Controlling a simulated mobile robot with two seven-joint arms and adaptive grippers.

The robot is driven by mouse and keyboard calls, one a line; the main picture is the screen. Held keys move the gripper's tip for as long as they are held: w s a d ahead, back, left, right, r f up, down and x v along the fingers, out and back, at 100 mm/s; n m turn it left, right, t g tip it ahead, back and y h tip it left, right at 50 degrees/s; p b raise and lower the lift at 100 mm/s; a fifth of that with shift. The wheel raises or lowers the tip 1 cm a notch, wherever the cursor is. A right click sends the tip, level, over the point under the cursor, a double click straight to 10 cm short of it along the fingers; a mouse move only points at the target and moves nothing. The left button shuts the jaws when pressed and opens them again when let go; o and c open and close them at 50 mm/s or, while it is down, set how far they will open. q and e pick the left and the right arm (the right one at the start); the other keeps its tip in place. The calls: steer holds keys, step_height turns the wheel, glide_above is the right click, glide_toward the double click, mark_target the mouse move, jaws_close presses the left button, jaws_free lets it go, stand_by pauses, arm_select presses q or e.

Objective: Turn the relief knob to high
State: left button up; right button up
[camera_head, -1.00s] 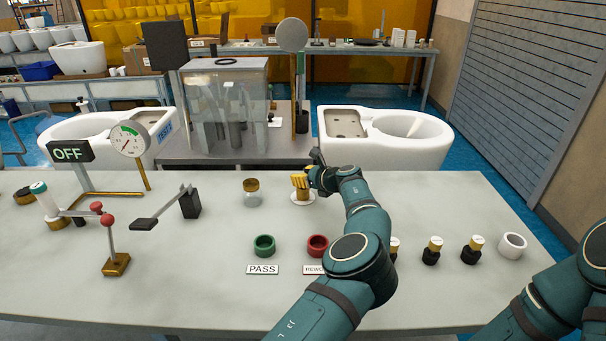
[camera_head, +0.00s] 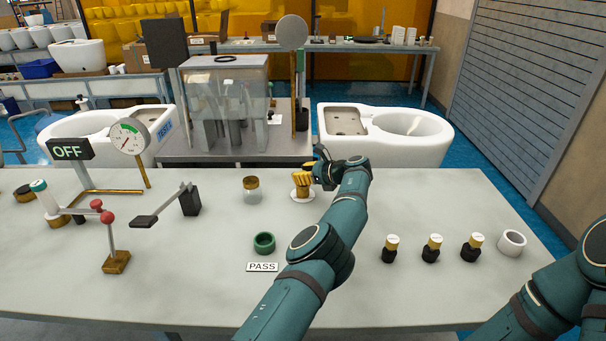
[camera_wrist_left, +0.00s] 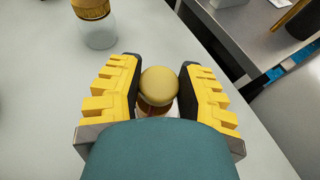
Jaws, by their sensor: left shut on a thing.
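The relief knob is a round gold-coloured knob (camera_wrist_left: 159,84), seen between my yellow fingers in the left wrist view. It stands on a round white base (camera_head: 303,200) on the grey table in the head view. My left gripper (camera_head: 303,183) is shut on the knob, one finger on each side, and mostly covers it in the head view. The gripper also shows in the left wrist view (camera_wrist_left: 160,92). No marking for high or for the knob's setting is readable. My right arm enters at the lower right of the head view; its gripper is out of view.
A glass jar with a gold lid (camera_head: 252,189) stands just left of the knob. A green ring (camera_head: 264,242) sits by the PASS label (camera_head: 262,267). Several black-and-gold pieces and a white ring (camera_head: 512,243) stand at right. A dial gauge (camera_head: 130,136) and OFF sign (camera_head: 69,150) stand left.

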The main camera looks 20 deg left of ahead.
arm_select(q)
steer(key=shift+s+f+g, duration=0.15)
steer(key=shift+f+g, duration=0.15)
steer(key=shift+f, duration=0.15)
steer(key=o, duration=1.1)
steer(key=shift+a, duration=0.1)
steer(key=shift+r, duration=0.2)
steer(key=shift+r, duration=0.1)
steer(key=shift+d, duration=0.25)
steer(key=v, duration=1.1)
steer(key=shift+s+d+r, duration=0.1)
steer(key=shift+s+d, duration=0.05)
steer(key=shift+d, duration=0.05)
steer(key=shift+o, duration=0.3)
